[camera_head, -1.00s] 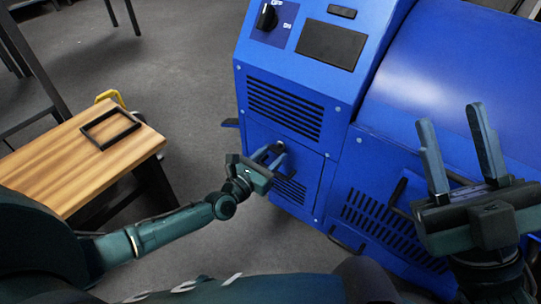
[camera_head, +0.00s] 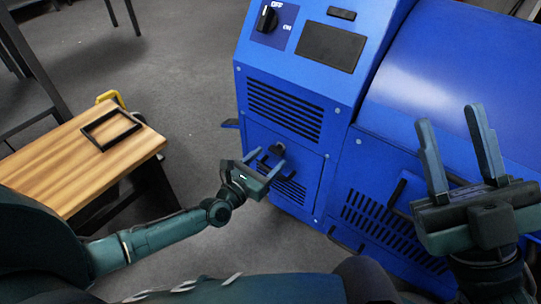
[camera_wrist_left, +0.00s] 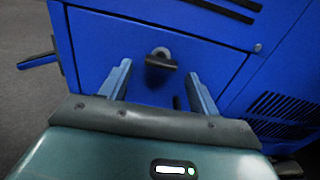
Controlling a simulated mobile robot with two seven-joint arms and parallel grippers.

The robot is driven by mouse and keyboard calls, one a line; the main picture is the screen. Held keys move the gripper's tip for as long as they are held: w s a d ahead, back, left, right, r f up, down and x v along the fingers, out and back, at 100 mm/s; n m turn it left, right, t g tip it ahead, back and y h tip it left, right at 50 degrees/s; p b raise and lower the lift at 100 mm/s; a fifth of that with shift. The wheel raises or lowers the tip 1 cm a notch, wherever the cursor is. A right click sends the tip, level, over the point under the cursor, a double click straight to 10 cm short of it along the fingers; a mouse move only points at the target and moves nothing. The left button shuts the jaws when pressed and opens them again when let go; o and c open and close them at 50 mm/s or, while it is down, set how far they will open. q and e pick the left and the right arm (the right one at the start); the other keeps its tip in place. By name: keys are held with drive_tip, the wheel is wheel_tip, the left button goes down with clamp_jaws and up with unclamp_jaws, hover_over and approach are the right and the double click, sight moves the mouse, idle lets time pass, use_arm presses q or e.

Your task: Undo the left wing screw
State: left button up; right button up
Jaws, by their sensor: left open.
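The left wing screw (camera_head: 277,149) is a small dark piece on the blue lower front panel of the machine, below the upper vent slots. In the left wrist view the wing screw (camera_wrist_left: 160,61) has a grey round base and a dark wing lying roughly sideways. My left gripper (camera_head: 267,158) is open in front of it. In the left wrist view the two fingers (camera_wrist_left: 159,72) stand on either side of the screw, with gaps to both. How far the tips are from the panel is hard to tell. My right gripper (camera_head: 449,116) is open and empty at the right.
The blue machine (camera_head: 350,115) fills the right, with an OFF/ON knob (camera_head: 266,18) on top and a black handle (camera_head: 396,192) low on its front. A dark lever (camera_head: 230,123) sticks out left. A wooden table (camera_head: 60,165) holds a black frame (camera_head: 111,130). Grey floor lies between.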

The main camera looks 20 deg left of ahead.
use_arm(q)
drive_tip(key=p+v, duration=0.2)
drive_tip(key=v, duration=0.9)
drive_tip(key=shift+s, duration=0.2)
use_arm(e)
drive_tip(key=f+m+h, duration=0.2)
drive_tip(key=m+h, duration=0.1)
drive_tip(key=f+m+h, duration=0.1)
drive_tip(key=f, duration=0.1)
drive_tip(key=shift+w+a+m, duration=0.15)
drive_tip(key=shift+w+m, duration=0.15)
use_arm(q)
drive_tip(key=shift+r, duration=0.1)
